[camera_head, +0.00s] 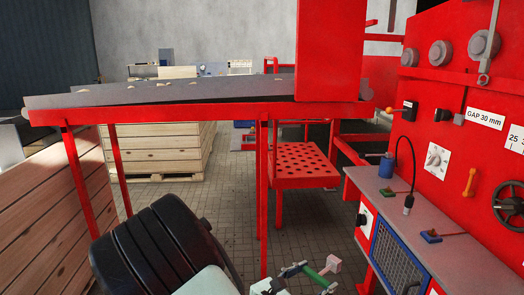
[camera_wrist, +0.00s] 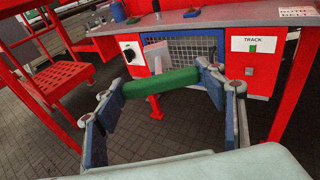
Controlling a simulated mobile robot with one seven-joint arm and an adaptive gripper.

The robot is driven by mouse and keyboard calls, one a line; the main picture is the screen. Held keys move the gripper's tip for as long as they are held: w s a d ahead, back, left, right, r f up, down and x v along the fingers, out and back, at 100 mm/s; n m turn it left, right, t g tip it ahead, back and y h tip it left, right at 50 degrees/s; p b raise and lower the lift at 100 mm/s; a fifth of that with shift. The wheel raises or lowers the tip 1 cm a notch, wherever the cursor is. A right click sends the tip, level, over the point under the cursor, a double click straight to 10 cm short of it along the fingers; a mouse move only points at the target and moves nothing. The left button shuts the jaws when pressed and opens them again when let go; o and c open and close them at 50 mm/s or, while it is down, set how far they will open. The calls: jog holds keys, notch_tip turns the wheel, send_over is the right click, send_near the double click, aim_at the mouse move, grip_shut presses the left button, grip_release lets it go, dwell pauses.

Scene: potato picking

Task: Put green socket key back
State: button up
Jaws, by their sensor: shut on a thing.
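My gripper (camera_wrist: 163,84) is shut on the green bar, one finger at each end. In the head view my gripper (camera_head: 308,272) is at the bottom centre, with the green key (camera_head: 316,274) in it. The key is held in the air, left of the red machine's bench (camera_head: 440,225) and apart from it. Part of the bar is hidden by the fingers.
On the bench stand a blue can (camera_head: 386,166), a black gooseneck (camera_head: 411,165) and a blue holder (camera_head: 431,236). A red perforated step (camera_head: 303,163) and conveyor (camera_head: 200,92) lie beyond. Tiled floor between is free.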

jog(key=shift+r+p, duration=1.6)
jog(key=shift+p, duration=0.4)
